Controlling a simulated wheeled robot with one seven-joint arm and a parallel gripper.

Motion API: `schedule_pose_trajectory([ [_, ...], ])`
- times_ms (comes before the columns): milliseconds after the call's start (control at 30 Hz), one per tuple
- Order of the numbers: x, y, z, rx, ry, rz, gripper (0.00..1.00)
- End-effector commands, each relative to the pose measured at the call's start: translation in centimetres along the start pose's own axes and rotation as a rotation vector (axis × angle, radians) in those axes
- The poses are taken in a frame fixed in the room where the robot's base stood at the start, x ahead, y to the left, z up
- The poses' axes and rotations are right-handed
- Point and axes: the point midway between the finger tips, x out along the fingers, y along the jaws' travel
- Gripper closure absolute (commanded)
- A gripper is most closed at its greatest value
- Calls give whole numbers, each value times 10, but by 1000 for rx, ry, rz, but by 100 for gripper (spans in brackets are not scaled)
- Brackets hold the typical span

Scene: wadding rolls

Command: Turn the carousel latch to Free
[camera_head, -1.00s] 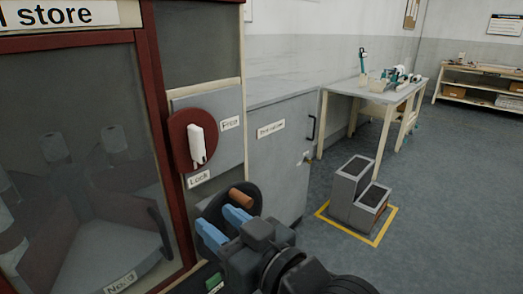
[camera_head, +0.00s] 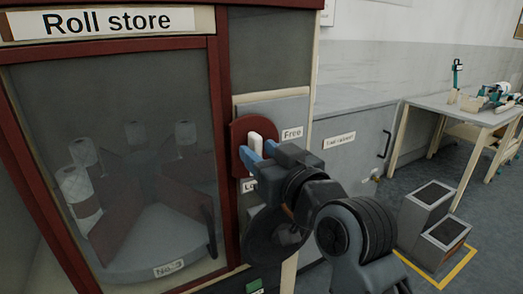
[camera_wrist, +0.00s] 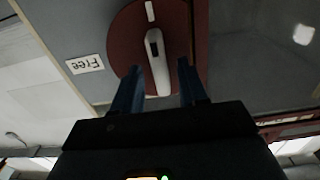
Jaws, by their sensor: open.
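The carousel latch is a white handle (camera_head: 256,138) on a dark red round plate (camera_head: 238,140), fixed to the grey panel beside the roll store. The handle stands about upright; its lower part is hidden behind my gripper in the head view. The "Free" label (camera_head: 292,133) is right of the plate, and the "Lock" label (camera_head: 248,186) below is partly covered. My gripper (camera_head: 259,153) is open at the latch. In the wrist view, the handle (camera_wrist: 158,65) lies between the tips of my blue fingers (camera_wrist: 160,78), with gaps showing; I cannot tell whether they touch it.
The roll store door (camera_head: 222,150) is left of the latch, with white rolls (camera_head: 75,185) on a carousel (camera_head: 130,255) behind its glass. Grey steps (camera_head: 425,215) and a workbench (camera_head: 465,112) stand to the right.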

Motion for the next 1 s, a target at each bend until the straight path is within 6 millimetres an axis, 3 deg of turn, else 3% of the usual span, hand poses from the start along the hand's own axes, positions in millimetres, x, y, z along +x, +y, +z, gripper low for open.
schedule_pose_trajectory([
  [367, 7, 0, 0, 0, 0, 1, 57],
  [800, 7, 0, 0, 0, 0, 1, 100],
  [1000, 6, 0, 0, -2, 0, 1, 100],
])
